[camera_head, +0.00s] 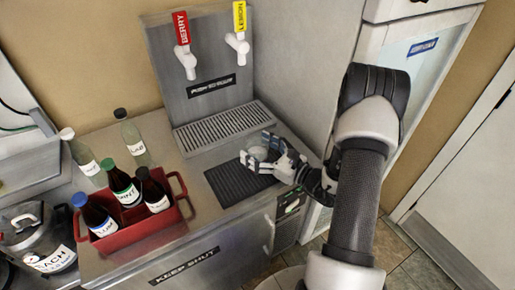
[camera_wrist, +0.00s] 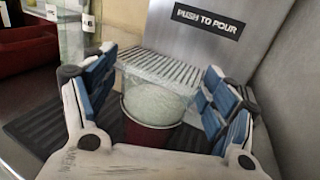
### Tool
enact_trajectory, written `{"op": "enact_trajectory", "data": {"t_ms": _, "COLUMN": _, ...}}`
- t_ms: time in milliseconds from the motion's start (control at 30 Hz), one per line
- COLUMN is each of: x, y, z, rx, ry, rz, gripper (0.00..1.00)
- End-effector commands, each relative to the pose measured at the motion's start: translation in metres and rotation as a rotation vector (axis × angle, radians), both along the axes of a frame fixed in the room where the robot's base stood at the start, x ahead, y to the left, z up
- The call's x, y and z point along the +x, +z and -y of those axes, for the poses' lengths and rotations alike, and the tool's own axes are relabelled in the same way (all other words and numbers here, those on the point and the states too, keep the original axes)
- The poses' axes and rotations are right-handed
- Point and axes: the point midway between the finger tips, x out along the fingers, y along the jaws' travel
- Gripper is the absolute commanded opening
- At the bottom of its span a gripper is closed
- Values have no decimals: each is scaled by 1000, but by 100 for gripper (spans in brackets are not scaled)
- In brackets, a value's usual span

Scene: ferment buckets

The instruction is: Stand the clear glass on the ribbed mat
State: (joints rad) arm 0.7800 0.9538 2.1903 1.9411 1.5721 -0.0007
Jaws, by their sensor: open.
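The clear glass (camera_head: 258,154) is between the fingers of my gripper (camera_head: 257,148) at the back right part of the dark ribbed mat (camera_head: 232,186). In the wrist view the glass (camera_wrist: 152,98) shows between my blue-padded fingers, with a gap to the pads on the right. A dark red part (camera_wrist: 150,133) shows at its near, lower end; I cannot tell whether this belongs to the glass. The mat (camera_wrist: 45,128) lies around and below it. My gripper is open. The glass's contact with the mat is hidden.
Behind the mat are a slatted drip grate (camera_head: 220,126) and a dispenser with berry (camera_head: 184,45) and lemon (camera_head: 239,30) taps. A red caddy (camera_head: 135,230) with several bottles stands left. A wall closes the right side.

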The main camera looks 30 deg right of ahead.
Motion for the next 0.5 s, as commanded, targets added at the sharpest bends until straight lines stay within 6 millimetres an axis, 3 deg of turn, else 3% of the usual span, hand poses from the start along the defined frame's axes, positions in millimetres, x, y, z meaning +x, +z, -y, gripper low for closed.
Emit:
{"op": "enact_trajectory", "data": {"t_ms": 233, "x": -8, "y": 4, "z": 5, "rx": 1, "ry": -5, "rz": -1, "gripper": 78}}
{"op": "enact_trajectory", "data": {"t_ms": 500, "x": -60, "y": 5, "z": 29, "rx": 3, "ry": -8, "rz": -1, "gripper": 78}}
